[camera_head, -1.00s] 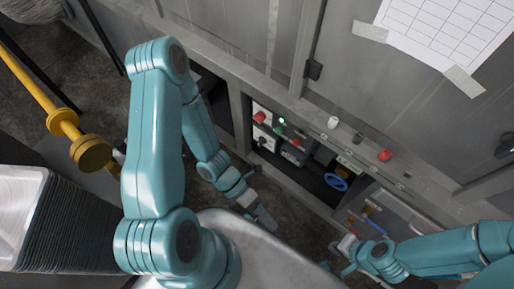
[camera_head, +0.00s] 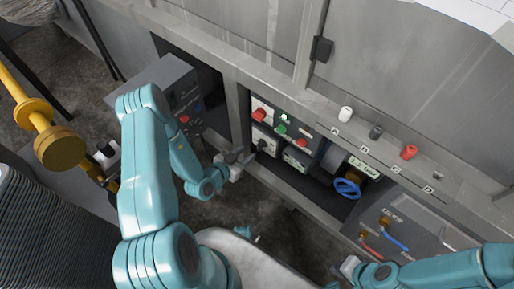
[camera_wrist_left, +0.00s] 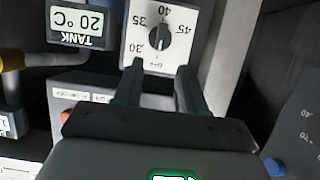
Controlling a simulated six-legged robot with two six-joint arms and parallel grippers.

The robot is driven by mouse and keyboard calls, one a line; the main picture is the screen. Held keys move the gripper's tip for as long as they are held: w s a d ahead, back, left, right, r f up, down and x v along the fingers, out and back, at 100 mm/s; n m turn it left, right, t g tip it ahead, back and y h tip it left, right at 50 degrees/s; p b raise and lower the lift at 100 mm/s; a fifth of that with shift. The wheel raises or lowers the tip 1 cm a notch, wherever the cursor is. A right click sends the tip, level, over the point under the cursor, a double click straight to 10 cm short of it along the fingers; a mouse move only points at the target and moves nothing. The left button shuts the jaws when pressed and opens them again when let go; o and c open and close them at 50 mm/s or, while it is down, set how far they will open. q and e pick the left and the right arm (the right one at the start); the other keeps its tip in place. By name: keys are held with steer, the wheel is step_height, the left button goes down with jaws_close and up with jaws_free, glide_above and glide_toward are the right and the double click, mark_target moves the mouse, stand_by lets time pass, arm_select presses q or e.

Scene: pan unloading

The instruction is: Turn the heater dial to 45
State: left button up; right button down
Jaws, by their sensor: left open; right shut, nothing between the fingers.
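The heater dial (camera_wrist_left: 160,35) is a black knob on a white plate marked 30, 35, 40 and 45, seen upside down in the left wrist view. Its long axis runs from near 40 to the small label opposite; I cannot read which end points. In the head view the dial (camera_head: 262,144) sits low on the panel. My left gripper (camera_wrist_left: 158,80) is open, its two fingers reaching toward the dial's lower edge in the wrist view, empty. In the head view the left gripper (camera_head: 240,158) is just left of the dial. My right gripper (camera_head: 347,268) is shut and empty, low right.
A tank display (camera_wrist_left: 77,22) reads 20 °C beside the dial. A metal ledge (camera_head: 290,100) runs above the panel.

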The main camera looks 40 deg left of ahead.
mark_target(258, 146)
arm_select(q)
steer(key=b+x, duration=0.1)
steer(key=x, duration=0.6)
steer(key=shift+w+f+b, duration=0.15)
steer(key=shift+w+b, duration=0.1)
steer(key=shift+b, duration=0.05)
jaws_close()
